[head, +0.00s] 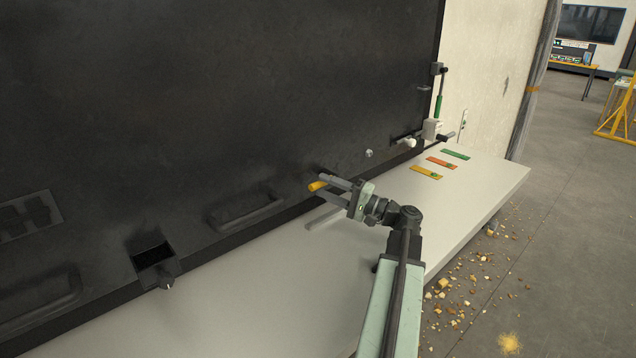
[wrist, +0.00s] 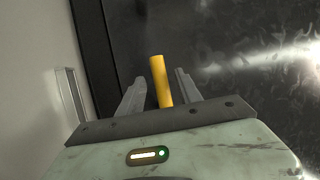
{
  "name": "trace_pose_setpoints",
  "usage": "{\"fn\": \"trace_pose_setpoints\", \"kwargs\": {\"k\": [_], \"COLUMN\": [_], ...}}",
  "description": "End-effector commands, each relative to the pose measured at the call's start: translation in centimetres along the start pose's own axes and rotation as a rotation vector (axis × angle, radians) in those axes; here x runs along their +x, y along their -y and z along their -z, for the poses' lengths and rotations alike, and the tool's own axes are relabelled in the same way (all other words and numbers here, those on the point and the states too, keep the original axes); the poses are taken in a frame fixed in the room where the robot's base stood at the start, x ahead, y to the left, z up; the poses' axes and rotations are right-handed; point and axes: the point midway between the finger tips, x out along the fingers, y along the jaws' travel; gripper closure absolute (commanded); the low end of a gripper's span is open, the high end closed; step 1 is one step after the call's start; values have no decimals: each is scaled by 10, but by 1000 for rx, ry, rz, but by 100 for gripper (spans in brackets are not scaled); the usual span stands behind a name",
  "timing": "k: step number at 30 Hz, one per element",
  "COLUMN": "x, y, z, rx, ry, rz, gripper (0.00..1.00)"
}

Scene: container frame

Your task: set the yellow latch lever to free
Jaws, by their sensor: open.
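The yellow latch lever (head: 317,186) sticks out from the lower part of the dark panel (head: 250,90), right of its recessed handle. In the wrist view the lever (wrist: 160,80) is a yellow rod standing between the two fingers of my gripper (wrist: 155,90). Gaps show on both sides of it, so the fingers are apart from it. In the head view my gripper (head: 331,187) is open at the lever, one finger above and one below it. The lever's pivot and any markings beside it are hidden or too small to read.
A pale ledge (head: 250,290) runs below the panel. Green (head: 456,154), orange (head: 441,162) and yellow (head: 426,173) plates lie on it at the right. A knob (head: 369,153) and a latch rod (head: 438,105) are to the right. Debris (head: 470,270) lies on the floor.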

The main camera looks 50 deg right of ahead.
Motion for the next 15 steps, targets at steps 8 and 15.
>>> {"fn": "trace_pose_setpoints", "kwargs": {"k": [8, 15], "x": [28, 28], "y": [0, 0], "z": [-1, -1], "rx": [0, 0], "ry": [2, 2], "rz": [0, 0], "gripper": [59, 67]}}
